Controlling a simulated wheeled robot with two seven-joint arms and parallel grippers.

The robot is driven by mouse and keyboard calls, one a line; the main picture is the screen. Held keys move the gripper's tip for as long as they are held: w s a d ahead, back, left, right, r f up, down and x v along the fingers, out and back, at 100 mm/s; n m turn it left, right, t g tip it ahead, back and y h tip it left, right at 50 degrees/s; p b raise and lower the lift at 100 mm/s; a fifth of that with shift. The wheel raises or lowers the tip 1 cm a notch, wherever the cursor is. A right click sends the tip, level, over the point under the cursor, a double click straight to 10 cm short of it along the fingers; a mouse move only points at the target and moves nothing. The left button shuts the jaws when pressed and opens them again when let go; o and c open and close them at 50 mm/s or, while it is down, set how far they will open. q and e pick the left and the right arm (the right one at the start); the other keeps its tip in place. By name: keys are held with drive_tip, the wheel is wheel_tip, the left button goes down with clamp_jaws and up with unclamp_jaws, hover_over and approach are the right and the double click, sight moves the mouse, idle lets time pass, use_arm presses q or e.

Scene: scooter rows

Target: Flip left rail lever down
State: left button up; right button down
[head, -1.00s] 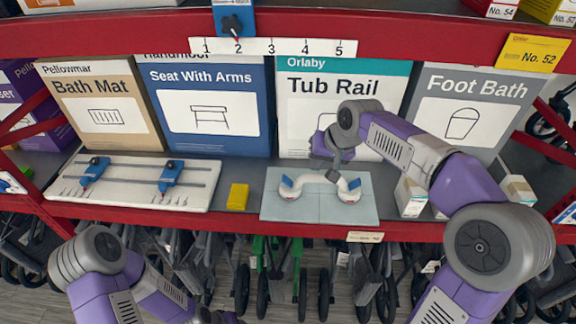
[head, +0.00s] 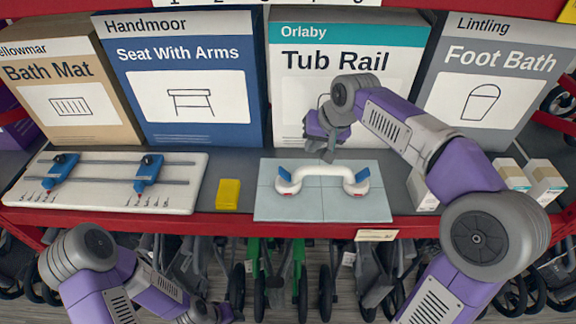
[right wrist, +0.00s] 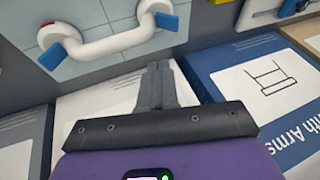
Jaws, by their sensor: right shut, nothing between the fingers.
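The white tub rail (head: 322,171) lies on a light blue tiled panel (head: 330,207) on the shelf. Its left lever (head: 284,174) and right lever (head: 362,175) are blue and both look tilted up toward the back. My right gripper (head: 327,154) is shut and empty, just behind the middle of the rail, apart from both levers. In the right wrist view, seen from the opposite side, the fingers (right wrist: 160,75) are close together. The left lever (right wrist: 166,21) shows above them and the right lever (right wrist: 51,56) at upper left.
The Tub Rail box (head: 300,95) stands behind my right gripper. The Seat With Arms box (head: 186,85) and Foot Bath box (head: 490,85) flank it. A yellow block (head: 228,194) and a white board with blue sliders (head: 105,200) lie left. Small cartons (head: 545,180) are right.

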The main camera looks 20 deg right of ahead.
approach(284, 171)
drive_tip(key=f, duration=0.1)
drive_tip(key=w+d+f, duration=0.1)
drive_tip(key=f, duration=0.1)
drive_tip(key=shift+w+d+b, duration=0.25)
drive_tip(key=shift+d+b, duration=0.05)
drive_tip(key=shift+d, duration=0.1)
drive_tip(key=shift+w+a+f, duration=0.25)
drive_tip(key=shift+a+f, duration=0.5)
drive_tip(key=shift+a, duration=0.2)
use_arm(q)
drive_tip(key=shift+w+f, duration=0.15)
drive_tip(key=shift+f, duration=0.25)
use_arm(e)
drive_tip(key=shift+w+a+f, duration=0.15)
drive_tip(key=shift+a+f, duration=0.25)
drive_tip(key=shift+a, duration=0.1)
use_arm(q)
drive_tip(key=shift+a, duration=0.15)
